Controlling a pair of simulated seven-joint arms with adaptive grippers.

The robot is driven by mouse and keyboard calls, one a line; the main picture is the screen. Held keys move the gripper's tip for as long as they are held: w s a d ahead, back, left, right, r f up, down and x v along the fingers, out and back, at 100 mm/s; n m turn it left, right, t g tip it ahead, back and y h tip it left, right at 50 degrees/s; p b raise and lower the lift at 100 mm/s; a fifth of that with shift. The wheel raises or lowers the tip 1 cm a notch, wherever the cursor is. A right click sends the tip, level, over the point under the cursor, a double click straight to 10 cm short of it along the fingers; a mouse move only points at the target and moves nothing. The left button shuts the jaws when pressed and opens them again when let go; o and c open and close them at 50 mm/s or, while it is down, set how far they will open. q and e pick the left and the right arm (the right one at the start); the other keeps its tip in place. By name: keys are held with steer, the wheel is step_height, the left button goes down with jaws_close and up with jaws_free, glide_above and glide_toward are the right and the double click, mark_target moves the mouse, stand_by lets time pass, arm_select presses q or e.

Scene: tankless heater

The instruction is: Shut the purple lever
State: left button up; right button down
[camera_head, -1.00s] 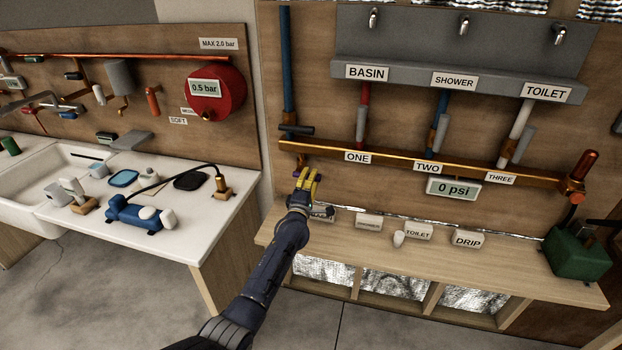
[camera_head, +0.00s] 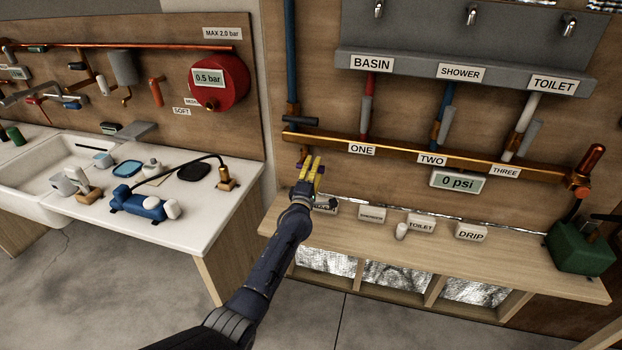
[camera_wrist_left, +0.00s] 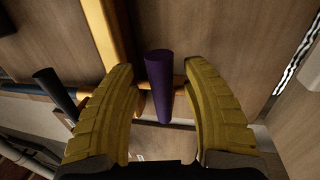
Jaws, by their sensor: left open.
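The purple lever (camera_wrist_left: 158,85) shows in the left wrist view as a dark purple rod. It stands between the two yellow fingers of my left gripper (camera_wrist_left: 166,105), with a gap on each side. In the head view my left gripper (camera_head: 311,172) is open at the left end of the copper pipe, below the blue pipe, and mostly hides the lever there. The copper pipe (camera_head: 400,152) runs to the right along the wooden panel. My right gripper is not in view.
A dark lever (camera_head: 300,120) sits just above my left gripper; it also shows in the wrist view (camera_wrist_left: 54,90). Below is a wooden bench (camera_head: 345,232) with several label blocks. A white sink counter (camera_head: 190,220) stands left and a green box (camera_head: 580,250) right.

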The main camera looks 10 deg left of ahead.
arm_select(q)
steer(key=v, duration=1.1)
steer(key=shift+s, duration=0.4)
steer(key=shift+f, duration=0.25)
steer(key=s+f+m+g, duration=0.25)
steer(key=s+f, duration=0.25)
steer(key=f, duration=0.6)
steer(key=s+f+m+g, duration=0.25)
steer(key=s+f, duration=0.25)
steer(key=f, duration=0.7)
steer(key=s+f+m+g, duration=0.25)
steer(key=s+f, duration=0.25)
steer(key=f, duration=0.6)
steer(key=s+a+f+m+g, duration=0.3)
steer(key=s+f+m, duration=0.1)
steer(key=s+f, duration=0.7)
steer(key=s+a+f+m+g, duration=0.2)
steer(key=s+f, duration=0.4)
steer(key=s, duration=0.8)
steer(key=s+a+f+m+g+y, duration=0.1)
steer(key=s+a+f+m+g, duration=0.2)
steer(key=s, duration=1.2)
steer(key=s+a+f+m+g+y, duration=0.1)
steer(key=s+a+f+m+g, duration=0.2)
steer(key=s+f, duration=0.6)
steer(key=s+a+m, duration=0.1)
steer(key=s, duration=0.4)
steer(key=shift+s+f, duration=0.4)
